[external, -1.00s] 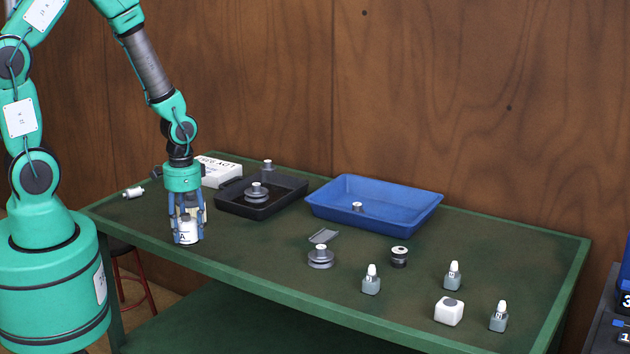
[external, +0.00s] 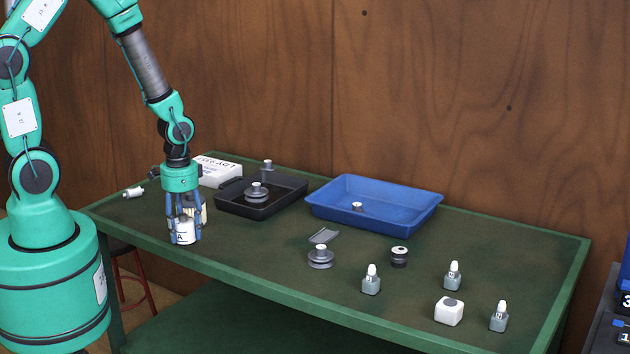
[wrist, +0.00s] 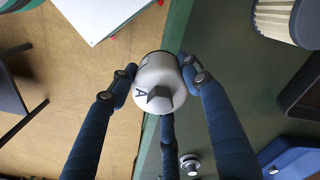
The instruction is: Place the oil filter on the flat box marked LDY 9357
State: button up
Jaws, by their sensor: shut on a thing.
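A white can with a letter A and a raised nut-like top, which looks like the oil filter (external: 184,236), is held upright at the table's near left edge. My gripper (external: 184,222) is shut around it from above; the can also shows between the fingers in the wrist view (wrist: 160,85). I cannot tell whether its base touches the table. The flat white box marked LDY 9357 (external: 220,172) lies at the back left of the table, behind my gripper. Its left part is hidden by my arm, and its visible top looks bare.
A cream pleated part (wrist: 275,18) stands close behind my gripper. A black tray (external: 229,206) with a pulley-like part is right of the box; a blue tray (external: 390,217) is further right. A small white part (external: 133,192) lies far left. Several bottles and small parts occupy the right side.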

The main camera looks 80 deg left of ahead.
jog(key=shift+r, duration=0.1)
notch_tip(320, 180, up, 10)
jog(key=shift+f, duration=0.1)
jog(key=shift+w+a+r+n+p, duration=0.15)
jog(key=shift+w+a+r+p, duration=0.15)
jog(key=shift+a, duration=0.35)
jog(key=shift+w+a+r+n+p, duration=0.15)
jog(key=shift+w+a, duration=0.25)
jog(key=shift+a, duration=0.25)
jog(key=w+a+r+n+p, duration=0.1)
jog(key=w+a+n+p, duration=0.15)
jog(key=a, duration=0.85)
jog(key=w+a+r+n+p, duration=0.1)
jog(key=w+a+n+p, duration=0.15)
jog(key=a, duration=0.85)
jog(key=s+a+f+n+p, duration=0.1)
jog(key=s+a+f+p, duration=0.15)
jog(key=a, duration=0.75)
jog(key=s+a+f+n+p, duration=0.1)
jog(key=s+a+n+p, duration=0.15)
jog(key=a, duration=0.85)
jog(key=shift+m, duration=0.35)
jog(key=f, duration=0.4)
jog(key=shift+s+d+f, duration=0.3)
jog(key=shift+d+f, duration=0.05)
jog(key=shift+d, duration=0.05)
